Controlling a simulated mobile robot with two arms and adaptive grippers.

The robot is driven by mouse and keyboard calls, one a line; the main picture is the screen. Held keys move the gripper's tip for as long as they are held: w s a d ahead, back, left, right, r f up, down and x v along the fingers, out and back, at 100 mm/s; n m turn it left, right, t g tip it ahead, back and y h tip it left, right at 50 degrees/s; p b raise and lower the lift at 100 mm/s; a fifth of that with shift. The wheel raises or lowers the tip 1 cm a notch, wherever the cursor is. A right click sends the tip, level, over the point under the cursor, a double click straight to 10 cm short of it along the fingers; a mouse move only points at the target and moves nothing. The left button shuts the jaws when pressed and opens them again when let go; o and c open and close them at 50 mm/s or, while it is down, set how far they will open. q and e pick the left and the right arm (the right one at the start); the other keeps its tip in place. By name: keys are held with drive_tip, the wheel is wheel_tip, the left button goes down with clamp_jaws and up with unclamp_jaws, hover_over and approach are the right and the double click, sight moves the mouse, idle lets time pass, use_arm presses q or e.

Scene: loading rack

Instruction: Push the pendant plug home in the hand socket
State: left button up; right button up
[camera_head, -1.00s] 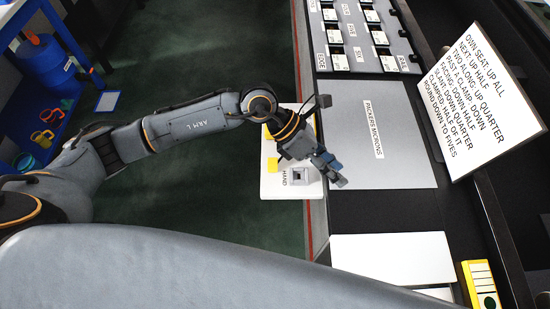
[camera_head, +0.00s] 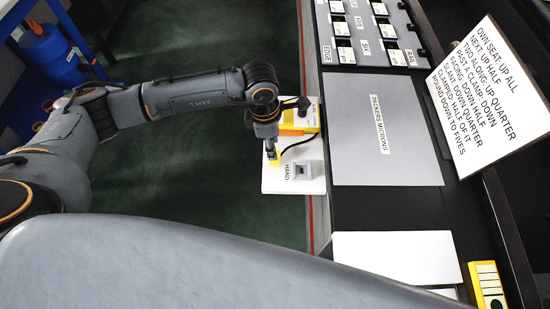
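The hand socket (camera_head: 304,171) is a grey square block with a dark opening, beside the word HAND on a white board (camera_head: 272,184). A small yellow piece (camera_head: 274,158), apparently the pendant plug, is left of the socket and apart from it. A black cable runs from it towards the yellow and orange pendant (camera_head: 307,120) on the board's upper part. My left gripper (camera_head: 270,149) is over the yellow piece, seen from above. Its fingers are small and partly hidden, so I cannot tell whether they grip it. My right gripper is out of view.
A grey plate marked PACKERS MICRONS (camera_head: 410,145) lies right of the board, below a rack of labelled compartments (camera_head: 345,50). A white tilted sign (camera_head: 490,90) stands at right. A blank white panel (camera_head: 370,260) and a yellow box (camera_head: 487,285) are at lower right.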

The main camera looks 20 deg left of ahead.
use_arm(q)
drive_tip(key=f+b, duration=0.1)
drive_tip(key=f, duration=0.1)
drive_tip(key=f+b, duration=0.2)
drive_tip(key=shift+w+d+f+b, duration=0.1)
drive_tip(key=shift+d+f+b, duration=0.1)
drive_tip(key=shift+b, duration=0.1)
drive_tip(key=shift+r, duration=0.1)
clamp_jaws()
wheel_tip(320, 180, up, 8)
drive_tip(key=p, duration=0.4)
drive_tip(key=shift+r, duration=0.1)
